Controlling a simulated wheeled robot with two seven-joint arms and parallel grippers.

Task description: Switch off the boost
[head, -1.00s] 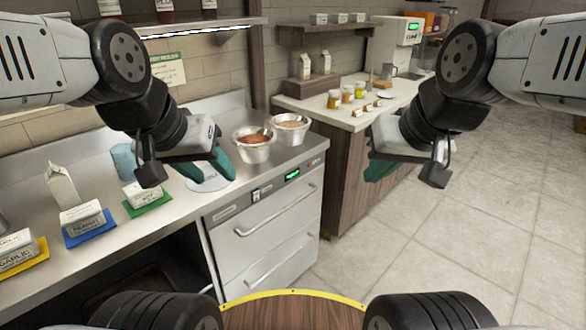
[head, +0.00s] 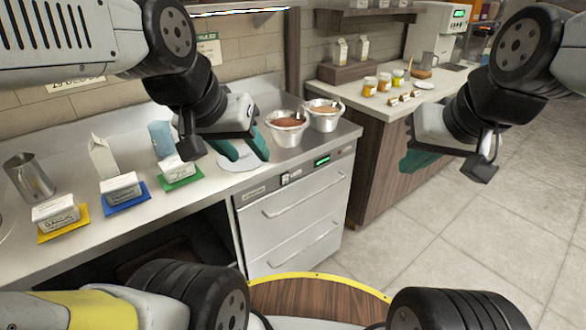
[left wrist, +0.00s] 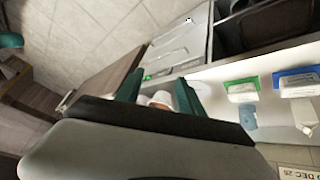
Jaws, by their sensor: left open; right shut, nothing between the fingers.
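A stainless drawer unit (head: 300,215) sits under the counter. Its top front strip holds a lit green display (head: 321,161) and a small dark-and-white switch (head: 285,179); the switch's position and lettering are too small to read. Two metal wells of sauce, one red-brown (head: 286,132) and one tan (head: 322,121), stand above it. My left gripper (head: 243,148) is open and empty over the counter, left of the wells and above the strip. It also shows in the left wrist view (left wrist: 158,92). My right gripper (head: 418,160) is shut and empty in front of the wooden side counter.
White cartons stand on yellow (head: 62,224), blue (head: 124,199) and green (head: 180,175) mats along the counter. A blue cup (head: 162,138) and a metal cup (head: 29,177) stand behind. A white disc (head: 236,162) lies beneath my left gripper. Floor (head: 440,230) is clear at right.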

